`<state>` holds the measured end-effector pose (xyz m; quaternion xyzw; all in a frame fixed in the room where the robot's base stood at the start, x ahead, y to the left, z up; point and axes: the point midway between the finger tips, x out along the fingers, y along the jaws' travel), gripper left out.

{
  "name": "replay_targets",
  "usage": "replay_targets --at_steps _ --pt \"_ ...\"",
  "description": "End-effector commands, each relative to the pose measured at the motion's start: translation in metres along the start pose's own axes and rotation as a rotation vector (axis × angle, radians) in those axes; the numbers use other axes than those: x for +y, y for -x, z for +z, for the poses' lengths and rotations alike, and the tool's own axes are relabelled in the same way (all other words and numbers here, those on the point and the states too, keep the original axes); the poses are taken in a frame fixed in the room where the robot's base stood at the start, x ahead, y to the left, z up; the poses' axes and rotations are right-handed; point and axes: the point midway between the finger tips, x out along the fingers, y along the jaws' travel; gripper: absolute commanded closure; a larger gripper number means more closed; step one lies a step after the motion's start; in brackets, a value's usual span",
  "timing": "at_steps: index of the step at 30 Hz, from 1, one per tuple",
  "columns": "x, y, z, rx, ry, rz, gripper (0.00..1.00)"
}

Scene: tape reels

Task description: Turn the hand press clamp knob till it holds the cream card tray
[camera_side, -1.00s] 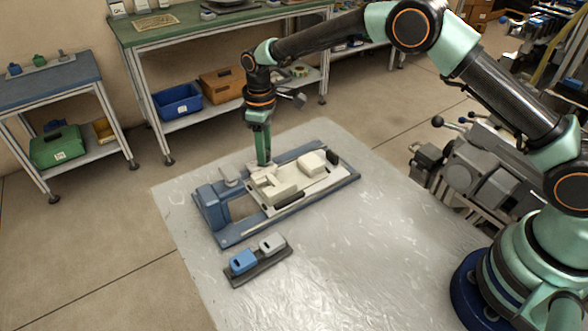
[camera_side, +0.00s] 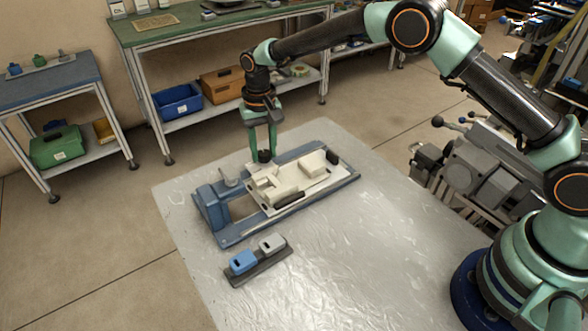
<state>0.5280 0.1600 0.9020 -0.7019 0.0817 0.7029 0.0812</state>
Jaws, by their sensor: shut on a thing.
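The blue hand press (camera_side: 230,238) lies on the table. The cream card tray (camera_side: 318,183) sits in its right part, with cream blocks on top. The dark clamp knob (camera_side: 264,156) stands at the back edge of the press, beside the tray. My gripper (camera_side: 264,154) points straight down with one green finger on each side of the knob and is shut on it. Whether the clamp under the knob touches the tray is too small to tell.
A dark holder with a blue block (camera_side: 243,262) and a grey block (camera_side: 272,244) lies in front of the press. The silver table top (camera_side: 370,240) is clear at the right. A green bench (camera_side: 215,30) stands behind.

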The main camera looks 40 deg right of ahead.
Motion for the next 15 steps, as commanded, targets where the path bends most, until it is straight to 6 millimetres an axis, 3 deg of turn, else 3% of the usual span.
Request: replay_targets --at_steps 15 --pt "-0.0012 0.0029 -0.0020 0.005 -0.316 -0.004 1.00"
